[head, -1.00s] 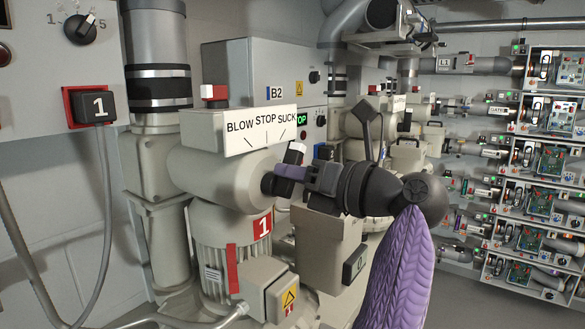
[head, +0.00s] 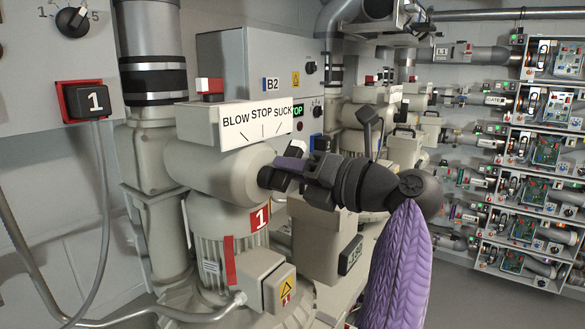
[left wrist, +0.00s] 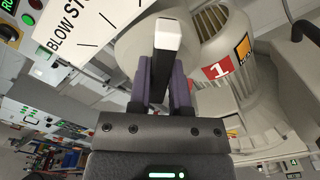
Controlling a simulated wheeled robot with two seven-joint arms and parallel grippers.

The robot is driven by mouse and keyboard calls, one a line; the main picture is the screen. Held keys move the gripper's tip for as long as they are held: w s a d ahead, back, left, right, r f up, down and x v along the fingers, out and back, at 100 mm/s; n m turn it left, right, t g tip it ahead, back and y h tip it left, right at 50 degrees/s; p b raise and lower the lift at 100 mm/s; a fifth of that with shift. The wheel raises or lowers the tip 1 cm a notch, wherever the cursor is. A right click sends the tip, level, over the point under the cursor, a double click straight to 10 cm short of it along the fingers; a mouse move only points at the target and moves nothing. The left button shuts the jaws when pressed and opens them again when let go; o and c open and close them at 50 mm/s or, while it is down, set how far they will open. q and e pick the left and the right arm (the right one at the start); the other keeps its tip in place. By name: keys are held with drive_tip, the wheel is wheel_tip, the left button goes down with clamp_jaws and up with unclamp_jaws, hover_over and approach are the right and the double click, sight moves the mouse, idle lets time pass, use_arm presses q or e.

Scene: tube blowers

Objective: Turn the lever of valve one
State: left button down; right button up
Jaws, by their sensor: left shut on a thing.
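Valve one is the pale grey housing (head: 225,172) under a white plate (head: 262,124) reading BLOW, STOP, SUCK. A red tag with a white 1 (head: 260,218) is on the motor below it. The valve's lever (head: 297,146) is dark with a white end and leans up and to the right, around the SUCK side. My left gripper (head: 288,164) is at the lever, its purple fingers shut on it. In the left wrist view the lever's white end (left wrist: 167,38) sticks out between the two fingers (left wrist: 163,82). The lever's lower part is partly hidden. My right gripper is not in view.
A control box marked B2 (head: 250,65) stands behind the valve. A wall panel (head: 35,105) with a knob and a black plug marked 1 (head: 87,99) is at the left. More blowers and racks (head: 545,130) are at the right. Open floor shows at the lower right.

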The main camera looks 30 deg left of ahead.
use_arm(q)
drive_tip(key=c, duration=0.7)
unclamp_jaws()
drive_tip(key=shift+f, duration=0.15)
drive_tip(key=shift+o, duration=0.7)
drive_tip(key=d+b, duration=0.3)
drive_tip(key=d, duration=0.7)
drive_tip(key=shift+s+b, duration=0.3)
drive_tip(key=shift+s, duration=0.15)
